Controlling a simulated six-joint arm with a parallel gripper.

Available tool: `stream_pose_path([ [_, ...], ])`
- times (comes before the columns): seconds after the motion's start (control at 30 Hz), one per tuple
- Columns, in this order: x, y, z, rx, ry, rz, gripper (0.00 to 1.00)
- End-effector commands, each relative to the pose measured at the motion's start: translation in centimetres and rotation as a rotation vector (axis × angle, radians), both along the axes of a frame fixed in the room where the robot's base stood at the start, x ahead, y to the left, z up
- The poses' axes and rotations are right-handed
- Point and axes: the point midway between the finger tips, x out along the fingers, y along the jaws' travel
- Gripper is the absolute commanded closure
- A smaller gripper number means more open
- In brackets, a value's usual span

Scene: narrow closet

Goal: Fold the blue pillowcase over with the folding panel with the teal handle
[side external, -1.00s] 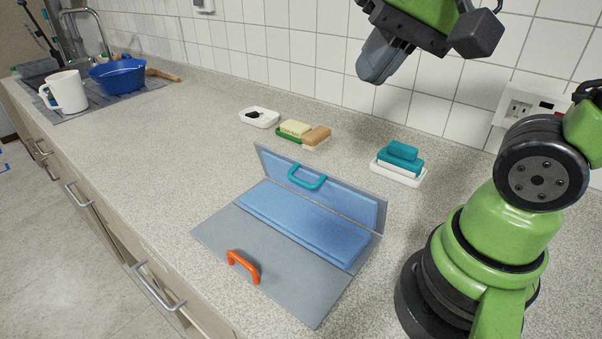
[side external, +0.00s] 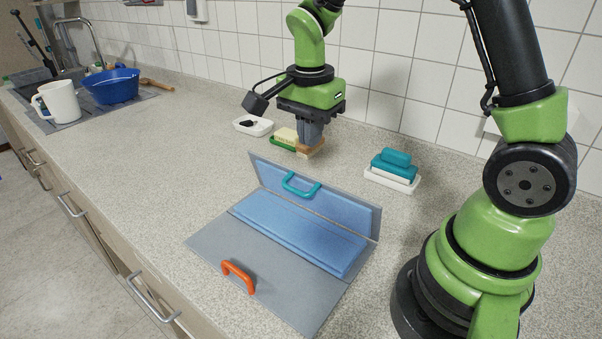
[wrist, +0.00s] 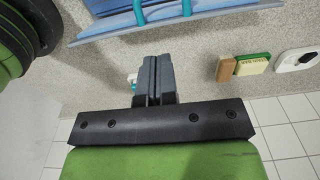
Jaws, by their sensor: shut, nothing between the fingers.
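The blue pillowcase (side external: 300,232) lies on the grey folding board (side external: 300,300). The back panel with the teal handle (side external: 300,186) stands tilted up, with blue cloth against its inner face. The teal handle also shows at the top of the wrist view (wrist: 140,14). An orange handle (side external: 238,275) sits on the flat front panel. My gripper (side external: 309,145) is shut and empty, fingers pointing down, behind the raised panel. In the side view it overlaps the sponges; in the wrist view its fingertips (wrist: 154,60) appear apart from them.
Behind the board stand a yellow-and-green sponge (side external: 284,137) with a brown block, a white dish (side external: 253,126) and a stack of teal sponges (side external: 394,166) on a white tray. The tiled wall closes the back. The counter to the left is clear up to the mug (side external: 57,101) and blue bowl (side external: 110,86).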

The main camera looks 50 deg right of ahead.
Motion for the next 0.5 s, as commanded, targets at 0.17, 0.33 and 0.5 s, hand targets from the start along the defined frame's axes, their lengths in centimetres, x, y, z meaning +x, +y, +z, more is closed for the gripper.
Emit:
stream_pose_path([
  [0.17, -0.1, -0.2, -4.0, 0.001, 0.007, 0.001, 1.0],
  [0.33, 0.0, 1.3, -6.1, 0.001, 0.003, 0.005, 1.0],
  [0.5, 0.1, 2.3, -7.1, 0.001, 0.001, 0.003, 1.0],
])
